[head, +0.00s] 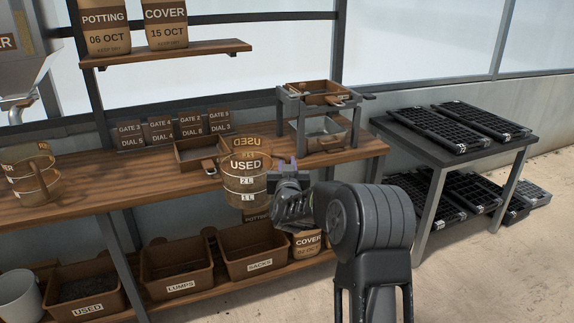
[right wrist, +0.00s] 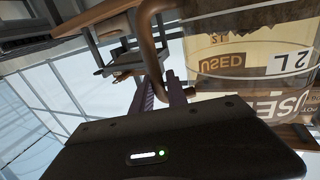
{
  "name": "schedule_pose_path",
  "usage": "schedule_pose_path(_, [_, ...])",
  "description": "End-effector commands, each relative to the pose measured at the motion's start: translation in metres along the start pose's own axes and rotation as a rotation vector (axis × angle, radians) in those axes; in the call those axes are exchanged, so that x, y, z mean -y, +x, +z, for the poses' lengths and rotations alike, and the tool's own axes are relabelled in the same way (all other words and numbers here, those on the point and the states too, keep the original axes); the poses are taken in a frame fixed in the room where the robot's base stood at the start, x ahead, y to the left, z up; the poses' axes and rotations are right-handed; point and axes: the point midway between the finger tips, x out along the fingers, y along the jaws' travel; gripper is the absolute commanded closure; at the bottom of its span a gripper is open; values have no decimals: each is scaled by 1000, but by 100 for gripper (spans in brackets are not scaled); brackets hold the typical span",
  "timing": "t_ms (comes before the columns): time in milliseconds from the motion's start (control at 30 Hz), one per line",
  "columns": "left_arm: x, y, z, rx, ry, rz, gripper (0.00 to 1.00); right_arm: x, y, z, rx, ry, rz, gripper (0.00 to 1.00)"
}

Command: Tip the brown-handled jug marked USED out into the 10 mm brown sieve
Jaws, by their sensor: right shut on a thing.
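The clear jug marked USED (head: 246,186) is upright at the bench's front edge, with 2 L and 1 L marks; its contents are not clear. My right gripper (head: 283,182) is at its right side, shut on its brown handle. The handle (right wrist: 148,50) and jug wall (right wrist: 250,75) show close up in the right wrist view. One brown-framed sieve (head: 322,97) sits on top of a grey stand over a clear bin. Another brown-framed sieve or tray (head: 182,155) lies on the bench behind the jug. No mesh size is readable on either. My left gripper is out of view.
The grey stand (head: 281,120) is on the bench's right end. Another clear jug (head: 33,183) stands at left. Gate and dial cards (head: 160,131) line the back. Bins marked USED, LUMPS and SACKS (head: 262,265) sit below. A table with black seed trays (head: 432,128) is at right.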

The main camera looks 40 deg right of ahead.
Motion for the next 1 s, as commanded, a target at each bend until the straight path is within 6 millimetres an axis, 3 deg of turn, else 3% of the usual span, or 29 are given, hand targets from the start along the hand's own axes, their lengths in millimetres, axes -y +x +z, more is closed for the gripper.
schedule_pose_path(367, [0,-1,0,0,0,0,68,2,0,-2,-6,3,-2,100])
schedule_pose_path(567, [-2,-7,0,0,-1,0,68,22,-11,7,-1,3,-38,100])
schedule_pose_path(767, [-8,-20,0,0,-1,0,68,72,-43,29,2,3,-137,100])
schedule_pose_path(1000, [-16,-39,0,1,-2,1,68,152,-115,54,4,4,-324,100])
